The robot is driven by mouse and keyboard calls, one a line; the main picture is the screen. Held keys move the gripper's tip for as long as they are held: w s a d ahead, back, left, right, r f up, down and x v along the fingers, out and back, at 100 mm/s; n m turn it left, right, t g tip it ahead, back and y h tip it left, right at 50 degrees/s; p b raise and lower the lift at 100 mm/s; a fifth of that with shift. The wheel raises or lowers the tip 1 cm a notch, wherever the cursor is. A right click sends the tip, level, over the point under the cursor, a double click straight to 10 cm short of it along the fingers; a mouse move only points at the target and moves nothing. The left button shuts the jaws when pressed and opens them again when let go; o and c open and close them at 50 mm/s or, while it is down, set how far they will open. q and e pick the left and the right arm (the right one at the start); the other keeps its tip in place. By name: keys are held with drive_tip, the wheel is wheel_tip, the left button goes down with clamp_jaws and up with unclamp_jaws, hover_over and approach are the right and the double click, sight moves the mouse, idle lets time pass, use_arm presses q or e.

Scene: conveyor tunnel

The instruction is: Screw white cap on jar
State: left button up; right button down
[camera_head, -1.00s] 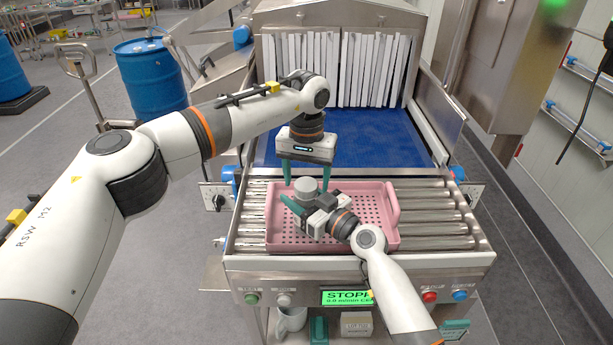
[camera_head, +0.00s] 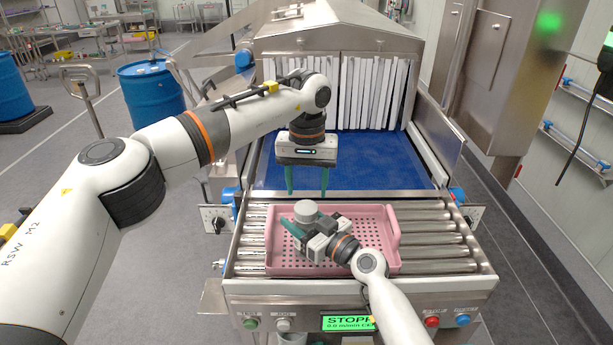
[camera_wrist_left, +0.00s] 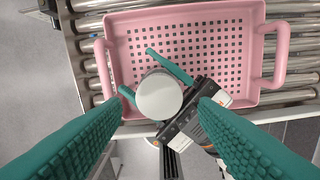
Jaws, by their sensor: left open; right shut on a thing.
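A round white cap (camera_head: 306,207) shows in the head view. In the left wrist view the cap (camera_wrist_left: 159,96) is a white disc seen from above, and it hides the jar's mouth. The jar below is mostly hidden, so I cannot tell how the cap sits on it. My right gripper (camera_head: 308,226) is shut on the jar inside the pink tray (camera_head: 378,258); its green fingers lie on either side. My left gripper (camera_head: 307,191) is open and empty, pointing down above the cap and apart from it. Its green fingers frame the cap in the wrist view.
The pink perforated tray rests on steel rollers (camera_head: 440,240). A blue belt (camera_head: 375,160) leads to a tunnel with white strip curtains (camera_head: 375,95). A blue barrel (camera_head: 152,92) stands at the left.

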use_arm(q)
drive_tip(key=n, duration=0.3)
drive_tip(key=shift+r+n, duration=0.2)
drive_tip(key=shift+n, duration=0.2)
use_arm(e)
drive_tip(key=shift+f, duration=0.1)
use_arm(q)
drive_tip(key=n, duration=0.4)
drive_tip(key=shift+r, duration=0.2)
drive_tip(key=n, duration=0.4)
drive_tip(key=shift+r, duration=0.15)
drive_tip(key=n, duration=0.3)
drive_tip(key=shift+r+n, duration=0.2)
drive_tip(key=shift+n, duration=0.2)
drive_tip(key=n, duration=0.4)
drive_tip(key=shift+s+r, duration=0.1)
drive_tip(key=shift+r, duration=0.05)
drive_tip(key=n, duration=0.4)
drive_tip(key=shift+r, duration=0.2)
drive_tip(key=n, duration=0.3)
drive_tip(key=shift+a+r+n, duration=0.1)
drive_tip(key=shift+r+n, duration=0.05)
drive_tip(key=shift+n, duration=0.25)
drive_tip(key=n, duration=0.5)
drive_tip(key=shift+r, duration=0.2)
